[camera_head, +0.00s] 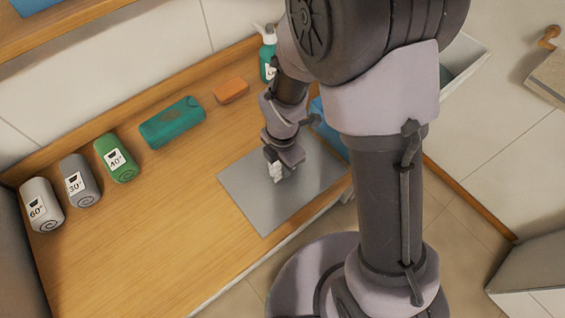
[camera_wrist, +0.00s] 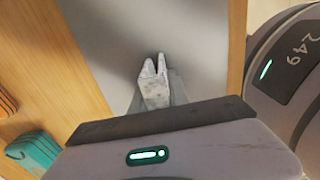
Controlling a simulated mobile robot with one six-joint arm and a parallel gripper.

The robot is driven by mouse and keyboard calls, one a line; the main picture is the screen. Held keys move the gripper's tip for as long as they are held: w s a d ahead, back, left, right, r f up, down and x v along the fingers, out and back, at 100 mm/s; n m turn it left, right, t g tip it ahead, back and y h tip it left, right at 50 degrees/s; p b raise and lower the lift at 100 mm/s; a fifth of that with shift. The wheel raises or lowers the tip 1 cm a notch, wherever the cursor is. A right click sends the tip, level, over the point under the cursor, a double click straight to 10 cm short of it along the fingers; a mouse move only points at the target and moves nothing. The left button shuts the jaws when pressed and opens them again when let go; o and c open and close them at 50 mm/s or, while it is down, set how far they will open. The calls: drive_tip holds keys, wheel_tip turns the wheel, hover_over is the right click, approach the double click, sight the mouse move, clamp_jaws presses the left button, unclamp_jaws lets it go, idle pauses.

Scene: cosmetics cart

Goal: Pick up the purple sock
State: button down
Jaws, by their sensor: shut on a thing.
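My gripper (camera_head: 276,172) is low over a grey mat (camera_head: 262,212) on the wooden counter. In the wrist view my gripper (camera_wrist: 155,68) points at the same mat (camera_wrist: 105,35), with its pale jaws close together. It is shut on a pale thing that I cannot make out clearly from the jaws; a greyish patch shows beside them. I cannot pick out anything clearly purple or sock-shaped in either view. My arm hides part of the mat and what lies behind it.
On the wooden counter (camera_head: 130,230) stand white (camera_head: 41,205), grey (camera_head: 79,181) and green (camera_head: 117,158) labelled containers, a teal case (camera_head: 172,122), an orange block (camera_head: 230,91) and a green bottle (camera_head: 268,55). A blue thing (camera_head: 322,122) is partly behind my arm. The counter's front left is clear.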

wheel_tip(320, 180, up, 4)
drive_tip(key=shift+f+p, duration=0.1)
drive_tip(key=shift+p, duration=0.8)
drive_tip(key=s+d, duration=0.1)
drive_tip(key=s, duration=0.1)
drive_tip(key=s+d, duration=0.1)
drive_tip(key=s, duration=0.2)
drive_tip(key=s+d, duration=0.2)
drive_tip(key=shift+s+d+r+p, duration=0.1)
drive_tip(key=shift+s+r+p, duration=0.05)
drive_tip(key=shift+r+p, duration=0.2)
drive_tip(key=s+d+f+b, duration=0.1)
drive_tip(key=b, duration=0.6)
drive_tip(key=shift+s+f, duration=0.25)
drive_tip(key=shift+s, duration=0.1)
drive_tip(key=s+d+b, duration=0.1)
drive_tip(key=b, duration=0.1)
drive_tip(key=s+r+b, duration=0.1)
drive_tip(key=s+b, duration=0.1)
drive_tip(key=s+d+r+b, duration=0.1)
drive_tip(key=s+b, duration=0.1)
drive_tip(key=shift+d+b, duration=0.35)
drive_tip(key=shift+b, duration=0.05)
drive_tip(key=c, duration=1.8)
unclamp_jaws()
clamp_jaws()
